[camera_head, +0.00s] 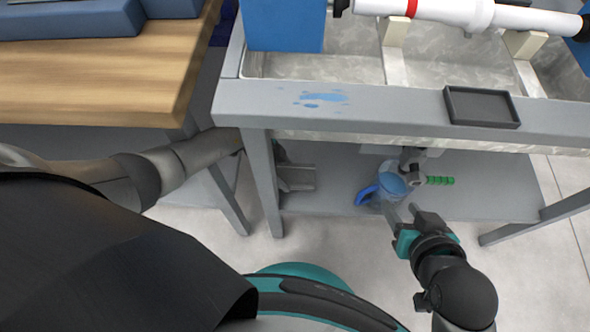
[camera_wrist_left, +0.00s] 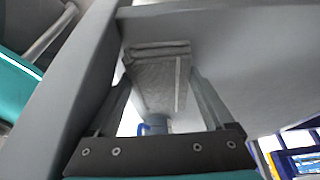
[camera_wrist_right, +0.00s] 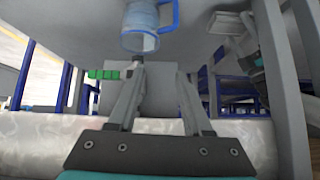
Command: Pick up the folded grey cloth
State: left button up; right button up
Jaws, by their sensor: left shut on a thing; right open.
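The folded grey cloth (camera_wrist_left: 160,82) shows in the left wrist view, with its layered edge at the far end. It lies between the two fingers of my left gripper (camera_wrist_left: 160,75), which is shut on it. In the head view my left arm reaches behind a leg of the grey bench, and the left gripper (camera_head: 297,178) is low by the lower shelf, partly hidden; I cannot clearly make out the cloth there. My right gripper (camera_head: 400,208) is open and empty in front of the shelf; it also shows in the right wrist view (camera_wrist_right: 160,70).
A clear jug with a blue handle (camera_head: 390,184) stands on the lower shelf (camera_head: 500,190), close to my right gripper. A green ribbed item (camera_head: 440,180) is beside it. The grey bench (camera_head: 385,112) above carries a dark tray (camera_head: 482,106). A wooden table (camera_head: 90,85) stands left.

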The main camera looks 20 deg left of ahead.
pick_arm(q)
jog(key=shift+s+a+p, duration=0.15)
jog(key=shift+s+a, duration=0.55)
jog(key=shift+a, duration=1.7)
jog(key=shift+s+a+p, duration=0.2)
jog(key=shift+s+a, duration=0.45)
jog(key=shift+a, duration=1.7)
jog(key=shift+s+a+p, duration=0.15)
jog(key=shift+s+a, duration=0.55)
jog(key=shift+a, duration=1.7)
pick_arm(e)
jog(key=shift+s+d+r+g+h, duration=0.1)
jog(key=shift+s+d+g+h, duration=0.2)
jog(key=shift+s+d+g, duration=0.35)
jog(key=shift+s+d+r+g+h, duration=0.1)
jog(key=shift+s+d+g+h, duration=0.3)
jog(key=shift+d, duration=0.35)
pick_arm(q)
jog(key=o, duration=0.8)
jog(key=c, duration=0.6)
pick_arm(e)
jog(key=shift+s+f, duration=0.15)
jog(key=shift+s, duration=0.05)
